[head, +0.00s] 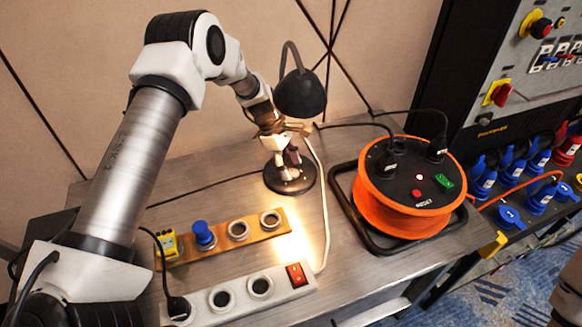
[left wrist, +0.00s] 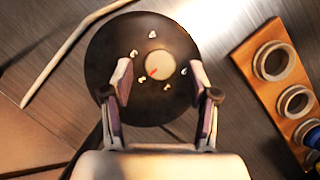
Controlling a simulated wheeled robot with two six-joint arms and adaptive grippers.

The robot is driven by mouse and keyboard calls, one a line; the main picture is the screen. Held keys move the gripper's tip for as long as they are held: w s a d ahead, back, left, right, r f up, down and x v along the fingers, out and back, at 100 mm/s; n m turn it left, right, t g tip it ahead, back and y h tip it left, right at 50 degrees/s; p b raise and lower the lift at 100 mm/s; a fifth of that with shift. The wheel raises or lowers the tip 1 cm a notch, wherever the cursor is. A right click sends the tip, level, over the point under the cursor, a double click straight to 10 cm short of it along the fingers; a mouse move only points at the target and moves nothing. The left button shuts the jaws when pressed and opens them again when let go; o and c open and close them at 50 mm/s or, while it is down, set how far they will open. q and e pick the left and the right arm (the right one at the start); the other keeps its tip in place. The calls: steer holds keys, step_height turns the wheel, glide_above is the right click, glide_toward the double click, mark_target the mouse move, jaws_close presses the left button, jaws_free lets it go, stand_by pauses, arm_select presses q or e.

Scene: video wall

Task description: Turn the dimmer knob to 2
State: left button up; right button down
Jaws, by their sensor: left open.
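The dimmer knob (left wrist: 158,64) is a small pale disc with a red pointer line on the round black lamp base (left wrist: 110,45). The pointer aims to the lower left in the left wrist view. Several small pale marks stand around the knob, too small to read. My left gripper (left wrist: 160,80) is open, one finger on each side of the knob, apart from it. In the head view my left gripper (head: 286,160) hangs over the lamp base (head: 291,184) and hides the knob. The black lamp shade (head: 300,96) is beside my left wrist.
An orange cable reel (head: 410,190) stands right of the lamp. A wooden strip (head: 265,237) with rings and a blue plug (head: 203,233), and a white power strip (head: 240,299) with a red switch (head: 295,274), lie in front. A socket panel (head: 510,180) stands at right.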

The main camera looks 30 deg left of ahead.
arm_select(q)
steer(key=v, duration=1.1)
